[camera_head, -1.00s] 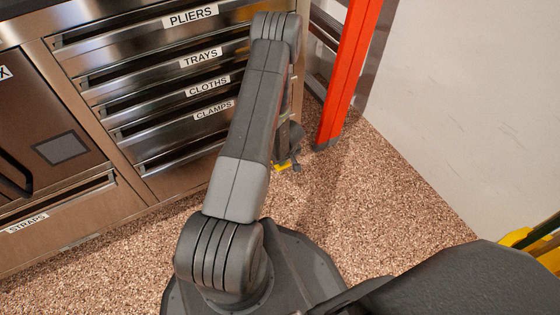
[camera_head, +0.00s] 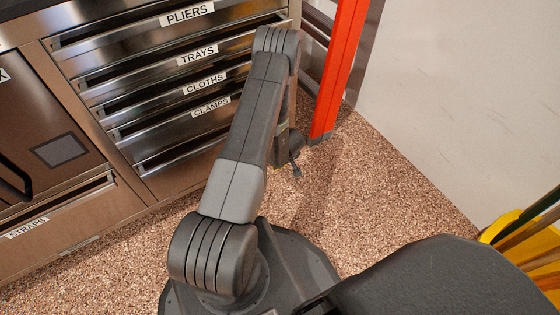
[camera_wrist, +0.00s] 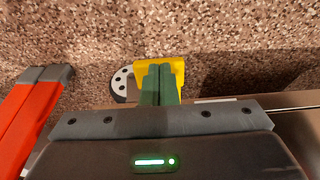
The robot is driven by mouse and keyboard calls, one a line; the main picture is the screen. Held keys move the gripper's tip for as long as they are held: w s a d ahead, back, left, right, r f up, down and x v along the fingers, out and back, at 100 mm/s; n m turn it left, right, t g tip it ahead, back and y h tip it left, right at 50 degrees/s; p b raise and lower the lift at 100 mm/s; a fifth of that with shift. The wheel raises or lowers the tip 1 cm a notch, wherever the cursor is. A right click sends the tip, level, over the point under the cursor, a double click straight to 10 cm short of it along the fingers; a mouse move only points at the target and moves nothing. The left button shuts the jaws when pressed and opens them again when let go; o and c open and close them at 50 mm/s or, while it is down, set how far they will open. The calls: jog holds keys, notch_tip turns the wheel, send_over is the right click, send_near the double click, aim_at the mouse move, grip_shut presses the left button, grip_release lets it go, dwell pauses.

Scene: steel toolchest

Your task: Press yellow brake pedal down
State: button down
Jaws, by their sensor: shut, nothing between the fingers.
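The yellow brake pedal (camera_wrist: 178,66) shows in the wrist view beside a caster wheel (camera_wrist: 119,84) with a pale, holed disc. The green fingers of my gripper (camera_wrist: 160,68) are shut and empty. Their tips overlap the pedal in this view and cover its middle. I cannot tell whether they touch it or are just above it. In the head view my arm hides most of the gripper, whose end (camera_head: 296,168) shows low by the chest's right corner.
The steel toolchest (camera_head: 150,185) with labelled drawers stands at left. An orange upright (camera_head: 338,75) stands close to the right of my gripper and also shows in the wrist view (camera_wrist: 30,115). A white wall and a yellow container (camera_head: 492,232) are at right. Speckled floor lies open between.

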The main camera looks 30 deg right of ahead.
jog(key=shift+s+f, duration=0.1)
jog(key=shift+f, duration=0.45)
jog(key=shift+r, duration=0.1)
jog(key=s+r+p, duration=0.5)
jog(key=s+r, duration=0.2)
jog(key=r, duration=0.4)
jog(key=shift+s+d, duration=0.25)
jog(key=shift+s, duration=0.05)
